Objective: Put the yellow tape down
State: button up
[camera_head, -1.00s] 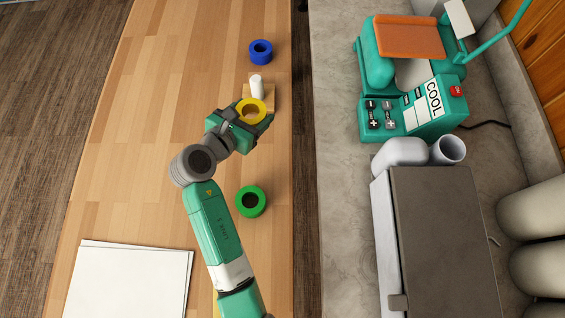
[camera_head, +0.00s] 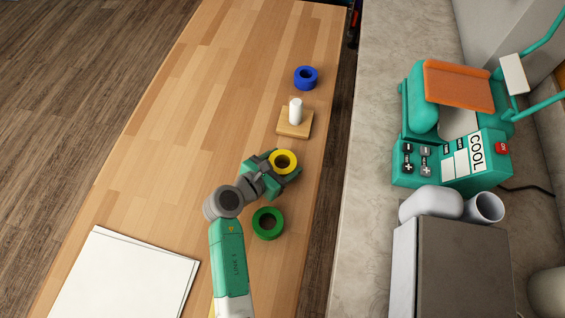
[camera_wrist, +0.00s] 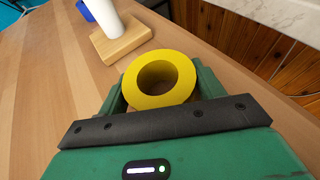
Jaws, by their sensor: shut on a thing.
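The yellow tape (camera_head: 283,153) is a ring held between the fingers of my gripper (camera_head: 283,168). In the wrist view the yellow tape (camera_wrist: 134,88) sits flat between the two green fingers of my gripper (camera_wrist: 160,90), with its hole facing up. My gripper is shut on it. The tape is between the peg stand and the green roll, close to the table's right edge. Whether its underside touches the table is hidden.
A wooden stand (camera_head: 285,129) with a white peg (camera_head: 296,112) is behind the tape. A blue roll (camera_head: 305,77) lies farther back, and a green roll (camera_head: 268,229) lies nearer. White sheets (camera_head: 120,280) lie front left. The table's (camera_head: 180,150) left and middle are clear.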

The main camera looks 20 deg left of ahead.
jog(key=shift+f, duration=0.1)
jog(key=o, duration=1.2)
jog(key=shift+r, duration=0.2)
jog(key=v, duration=1.2)
jog(key=shift+f+p, duration=0.1)
jog(key=shift+p, duration=0.2)
